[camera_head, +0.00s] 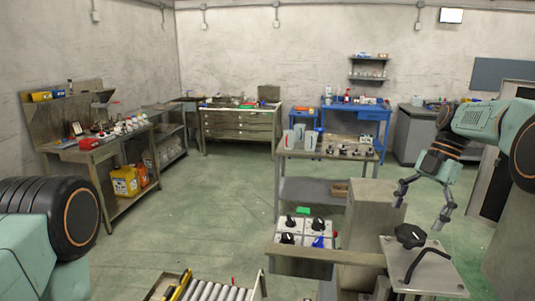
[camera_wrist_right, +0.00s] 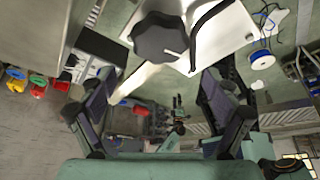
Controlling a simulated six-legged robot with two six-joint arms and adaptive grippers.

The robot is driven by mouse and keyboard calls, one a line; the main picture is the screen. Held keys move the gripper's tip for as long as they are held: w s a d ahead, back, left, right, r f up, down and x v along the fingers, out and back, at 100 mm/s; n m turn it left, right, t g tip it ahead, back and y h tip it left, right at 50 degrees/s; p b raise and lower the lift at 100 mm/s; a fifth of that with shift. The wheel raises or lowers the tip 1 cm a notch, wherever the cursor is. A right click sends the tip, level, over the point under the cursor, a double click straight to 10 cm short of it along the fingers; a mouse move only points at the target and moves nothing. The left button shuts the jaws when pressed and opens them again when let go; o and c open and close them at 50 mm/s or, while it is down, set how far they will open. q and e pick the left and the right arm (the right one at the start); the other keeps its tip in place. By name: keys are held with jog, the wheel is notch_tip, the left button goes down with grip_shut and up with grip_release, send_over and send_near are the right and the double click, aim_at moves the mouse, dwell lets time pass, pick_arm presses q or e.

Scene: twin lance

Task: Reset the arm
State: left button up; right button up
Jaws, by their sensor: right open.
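My right gripper (camera_head: 418,212) hangs at the right of the head view with its two fingers spread and nothing between them. It is above and slightly beyond a light metal plate that carries a black lobed knob (camera_head: 410,236) and a bent black handle (camera_head: 428,256). In the right wrist view the open fingers (camera_wrist_right: 158,85) stand on both sides, and the black knob (camera_wrist_right: 160,38) shows beyond them, apart from both. Part of my left arm fills the lower left of the head view; its gripper is out of view.
A panel with black and blue knobs (camera_head: 303,233) stands left of the plate. A roller rack (camera_head: 212,291) lies at the bottom. A grey cart (camera_head: 310,188) with containers stands behind. Workbenches line the walls. The green floor (camera_head: 222,205) is clear at centre left.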

aim_at(411, 231)
notch_tip(411, 231, down, 4)
jog(key=shift+f, duration=0.1)
jog(key=shift+r, duration=0.2)
dwell(0.3)
